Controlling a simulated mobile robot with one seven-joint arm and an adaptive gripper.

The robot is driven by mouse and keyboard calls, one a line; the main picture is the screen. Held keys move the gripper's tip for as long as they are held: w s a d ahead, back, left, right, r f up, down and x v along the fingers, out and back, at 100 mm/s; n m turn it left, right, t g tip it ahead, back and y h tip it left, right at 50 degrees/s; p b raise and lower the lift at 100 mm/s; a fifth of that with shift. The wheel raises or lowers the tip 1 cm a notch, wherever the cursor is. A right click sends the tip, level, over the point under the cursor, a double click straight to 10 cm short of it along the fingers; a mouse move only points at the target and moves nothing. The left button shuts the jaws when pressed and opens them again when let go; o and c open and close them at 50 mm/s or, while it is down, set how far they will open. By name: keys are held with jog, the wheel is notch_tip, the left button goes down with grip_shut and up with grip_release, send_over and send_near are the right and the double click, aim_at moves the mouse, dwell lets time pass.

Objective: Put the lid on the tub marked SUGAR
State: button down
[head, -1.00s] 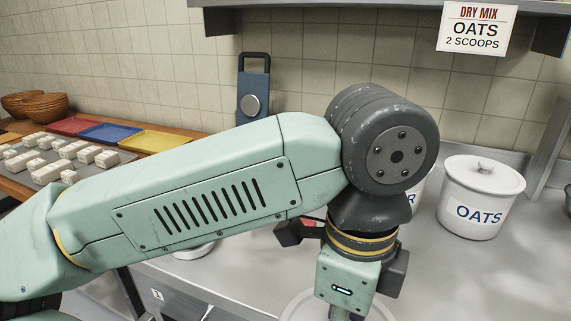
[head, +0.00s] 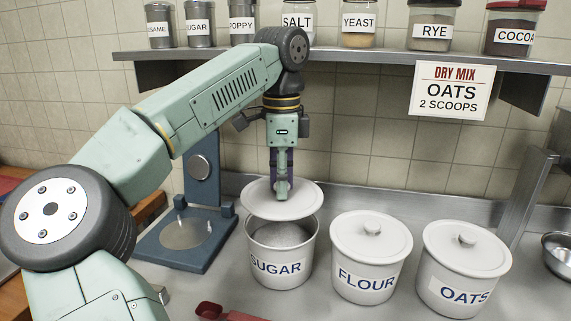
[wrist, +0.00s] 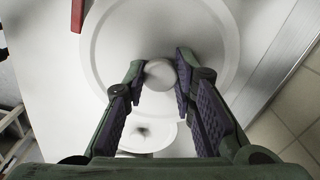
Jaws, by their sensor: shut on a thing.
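The tub marked SUGAR (head: 281,256) stands on the counter, uncovered, with pale contents showing inside. My gripper (head: 282,190) is shut on the knob of the white round lid (head: 262,205) and holds it above the tub's back rim. The lid looks roughly level, with a gap to the rim at the front. In the wrist view my gripper's fingers (wrist: 160,76) are on both sides of the lid's knob, and the lid (wrist: 105,50) hides most of what lies below it.
The lidded FLOUR tub (head: 368,265) and OATS tub (head: 462,280) stand close by on the right. A blue scale (head: 195,225) stands on the left. A red scoop (head: 209,310) lies in front. A shelf (head: 350,56) with jars is above.

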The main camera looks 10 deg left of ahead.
jog(key=shift+w+a, duration=0.1)
jog(key=shift+w, duration=0.2)
jog(key=shift+f, duration=0.15)
jog(key=shift+s+f, duration=0.15)
jog(key=shift+f, duration=1.95)
jog(key=shift+f+b, duration=0.95)
jog(key=shift+f, duration=0.15)
jog(key=c, duration=1.2)
grip_release()
jog(key=shift+c, duration=0.2)
jog(key=shift+o, duration=0.3)
